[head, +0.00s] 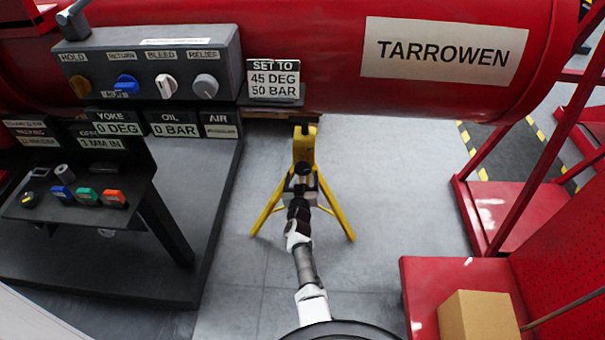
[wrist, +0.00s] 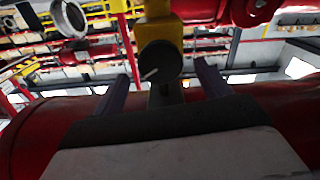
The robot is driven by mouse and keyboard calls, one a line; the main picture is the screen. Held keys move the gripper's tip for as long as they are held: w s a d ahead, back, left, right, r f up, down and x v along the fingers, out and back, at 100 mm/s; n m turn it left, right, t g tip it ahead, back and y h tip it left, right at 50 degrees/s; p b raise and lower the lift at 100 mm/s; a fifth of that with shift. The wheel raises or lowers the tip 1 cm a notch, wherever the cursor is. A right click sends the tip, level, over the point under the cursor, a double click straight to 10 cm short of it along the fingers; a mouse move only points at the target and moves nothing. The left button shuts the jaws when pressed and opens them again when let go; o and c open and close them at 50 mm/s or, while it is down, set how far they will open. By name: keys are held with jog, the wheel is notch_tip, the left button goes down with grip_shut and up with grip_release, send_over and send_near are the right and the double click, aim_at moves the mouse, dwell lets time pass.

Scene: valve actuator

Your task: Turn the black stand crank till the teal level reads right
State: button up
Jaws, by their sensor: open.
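A yellow tripod stand (head: 303,150) stands on the grey floor under the red tank. A round black part (head: 302,168), which looks like the stand crank, faces my arm on its post. In the wrist view this black disc (wrist: 160,60), with a thin pale line on it, sits in front of the yellow post (wrist: 155,28). My gripper (head: 302,184) is open; its fingers (wrist: 168,82) stand apart on either side below the disc. I cannot tell whether they touch anything. A teal-green block (head: 87,196) lies on the side shelf; I cannot tell whether it is the level.
A grey panel (head: 222,65) with knobs and a "SET TO 45 DEG 50 BAR" sign (head: 274,80) is above. Displays read yoke 0 DEG (head: 118,128) and oil 0 BAR (head: 175,130). A cardboard box (head: 478,316) is at right. Floor right of the stand is clear.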

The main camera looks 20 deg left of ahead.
aim_at(303, 171)
jog(key=shift+b+x, duration=0.8)
jog(key=shift+x, duration=1.2)
jog(key=c, duration=1)
